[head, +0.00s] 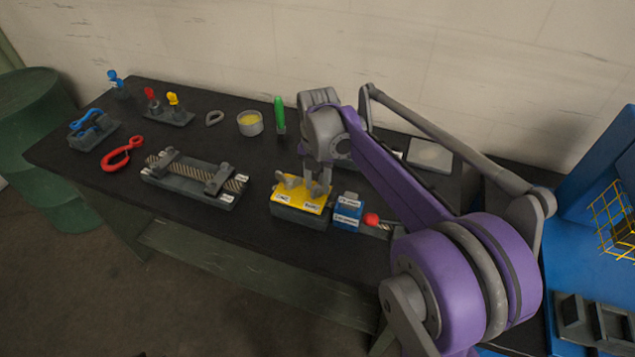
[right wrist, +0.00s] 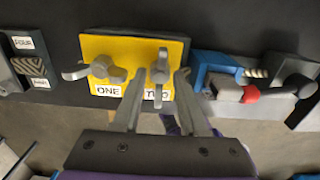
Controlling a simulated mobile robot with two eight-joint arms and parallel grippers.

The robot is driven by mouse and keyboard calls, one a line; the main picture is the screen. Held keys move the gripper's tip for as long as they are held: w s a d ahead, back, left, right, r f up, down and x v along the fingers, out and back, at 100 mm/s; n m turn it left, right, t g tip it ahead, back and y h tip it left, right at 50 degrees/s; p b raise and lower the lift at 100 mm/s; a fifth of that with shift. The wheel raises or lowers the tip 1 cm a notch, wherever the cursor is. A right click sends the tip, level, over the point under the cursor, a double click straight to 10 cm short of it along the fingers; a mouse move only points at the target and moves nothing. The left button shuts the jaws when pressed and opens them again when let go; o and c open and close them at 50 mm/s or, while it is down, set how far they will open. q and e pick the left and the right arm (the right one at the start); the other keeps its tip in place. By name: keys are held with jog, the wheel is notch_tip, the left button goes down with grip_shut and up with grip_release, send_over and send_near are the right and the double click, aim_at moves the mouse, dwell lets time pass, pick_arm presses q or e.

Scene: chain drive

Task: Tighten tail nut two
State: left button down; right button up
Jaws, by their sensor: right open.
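Tail nut two (right wrist: 162,80) is a grey wing nut on the yellow-topped block (head: 300,197), above the label reading TWO. In the right wrist view its wings run roughly up and down the picture. My right gripper (head: 318,186) is open, pointing down at the block; in the right wrist view its fingers (right wrist: 161,76) stand on either side of nut two, with a gap showing on each side. Nut one (right wrist: 105,70) is a similar wing nut to the left, with one wing pointing left. My left gripper is not in view.
A blue block with a red knob (head: 348,212) stands just right of the yellow block.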

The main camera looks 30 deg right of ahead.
jog(key=shift+f, duration=0.1)
grip_shut()
dwell(0.4)
